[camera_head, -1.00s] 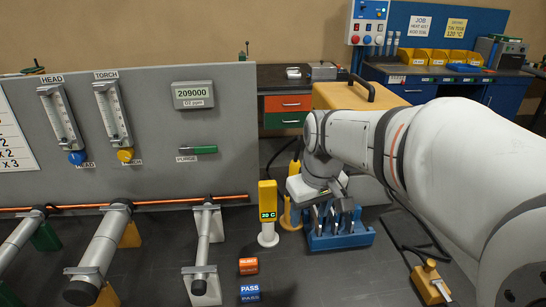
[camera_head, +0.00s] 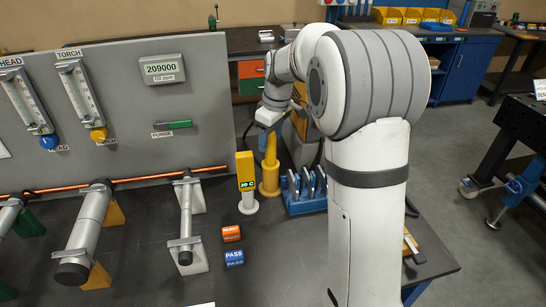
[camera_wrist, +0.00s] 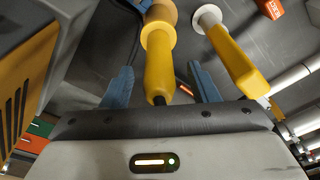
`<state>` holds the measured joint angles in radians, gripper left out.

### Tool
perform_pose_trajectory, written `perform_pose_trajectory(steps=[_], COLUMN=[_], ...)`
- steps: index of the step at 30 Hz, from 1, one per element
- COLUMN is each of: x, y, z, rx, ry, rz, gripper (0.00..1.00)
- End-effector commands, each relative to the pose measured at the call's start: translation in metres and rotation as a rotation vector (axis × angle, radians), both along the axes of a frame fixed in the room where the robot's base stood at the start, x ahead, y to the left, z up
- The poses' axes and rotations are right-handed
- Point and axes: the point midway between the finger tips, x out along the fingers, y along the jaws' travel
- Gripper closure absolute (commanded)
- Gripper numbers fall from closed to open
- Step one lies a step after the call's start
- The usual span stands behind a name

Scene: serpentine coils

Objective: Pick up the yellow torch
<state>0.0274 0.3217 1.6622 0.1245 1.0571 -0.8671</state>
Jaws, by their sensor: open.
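The yellow torch (camera_head: 270,172) stands upright on the bench in the head view, with a round yellow base. My gripper (camera_head: 266,128) is at its upper end, pointing down. In the wrist view the torch (camera_wrist: 159,68) lies between the two blue fingers of my gripper (camera_wrist: 161,86), with a visible gap on both sides. The fingers are open and not closed on it. A dark tip of the torch shows close to the palm.
A yellow 20 C display post (camera_head: 246,182) stands just left of the torch. A blue rack (camera_head: 303,192) with metal pieces is close on the right. Orange (camera_head: 231,233) and blue (camera_head: 234,258) blocks lie in front. The grey panel (camera_head: 120,110) rises at the left.

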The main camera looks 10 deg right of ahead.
Motion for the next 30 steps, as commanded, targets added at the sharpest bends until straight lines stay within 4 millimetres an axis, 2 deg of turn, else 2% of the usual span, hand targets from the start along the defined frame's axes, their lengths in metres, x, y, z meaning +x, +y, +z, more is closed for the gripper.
perform_pose_trajectory(steps=[6,15,30], x=[0.001,0.002,0.002], y=[0.000,0.001,0.001], z=[-0.030,-0.035,-0.035], rx=[0.000,0.000,0.000], ry=[0.003,0.000,0.000], rz=[-0.001,0.000,0.001], gripper=[0.46,0.46,0.87])
